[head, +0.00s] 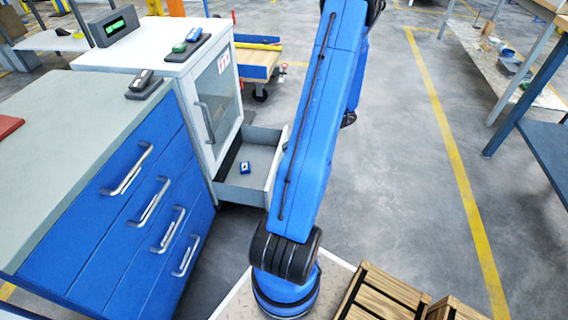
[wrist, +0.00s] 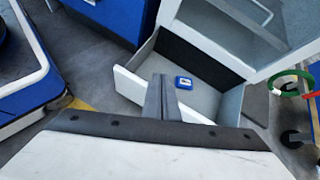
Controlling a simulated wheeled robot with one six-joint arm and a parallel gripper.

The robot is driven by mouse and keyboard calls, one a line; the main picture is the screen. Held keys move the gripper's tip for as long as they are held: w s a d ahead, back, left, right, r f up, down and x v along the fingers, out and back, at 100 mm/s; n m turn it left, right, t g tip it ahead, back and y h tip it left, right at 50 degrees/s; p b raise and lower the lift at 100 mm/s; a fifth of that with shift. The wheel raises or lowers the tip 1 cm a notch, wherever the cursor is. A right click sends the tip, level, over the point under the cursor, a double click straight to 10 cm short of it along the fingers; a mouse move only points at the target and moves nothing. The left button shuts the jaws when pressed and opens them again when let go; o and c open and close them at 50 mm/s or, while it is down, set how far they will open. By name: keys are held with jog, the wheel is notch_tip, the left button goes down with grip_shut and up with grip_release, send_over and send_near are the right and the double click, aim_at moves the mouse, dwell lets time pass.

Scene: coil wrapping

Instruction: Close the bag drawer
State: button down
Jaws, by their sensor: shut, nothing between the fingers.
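The bag drawer (head: 254,166) stands pulled open at the bottom of the white cabinet (head: 196,120). A small blue and white item (head: 244,167) lies inside it. In the wrist view the drawer's white front panel (wrist: 130,85) and the item (wrist: 184,82) show clearly. My gripper (wrist: 163,80) is shut and empty. Its fingertips appear in front of the drawer's front panel in the wrist view; I cannot tell whether they touch it. In the head view my blue arm hides part of the drawer front, and my gripper is out of sight.
A blue cabinet (head: 110,215) with several handled drawers stands left of the white cabinet. The white cabinet's glass door (head: 217,98) is above the open drawer. A cart (head: 258,62) stands behind. Wooden crates (head: 385,295) sit at the bottom. Open floor lies to the right.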

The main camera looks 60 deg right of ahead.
jog(key=s+d+f+m+t+h, duration=0.25)
jog(key=s+d+f+m, duration=0.3)
jog(key=s+f, duration=0.3)
send_near(277, 164)
jog(key=a+x, duration=0.1)
jog(key=x, duration=0.3)
jog(key=shift+w+a+f, duration=0.1)
jog(key=shift+w, duration=0.5)
jog(key=shift+w+y, duration=0.1)
jog(key=shift+y, duration=0.15)
jog(key=w+a, duration=0.4)
jog(key=w, duration=0.5)
jog(key=w+a, duration=0.4)
jog(key=w, duration=0.6)
jog(key=shift+w, duration=0.2)
jog(key=shift+a, duration=0.1)
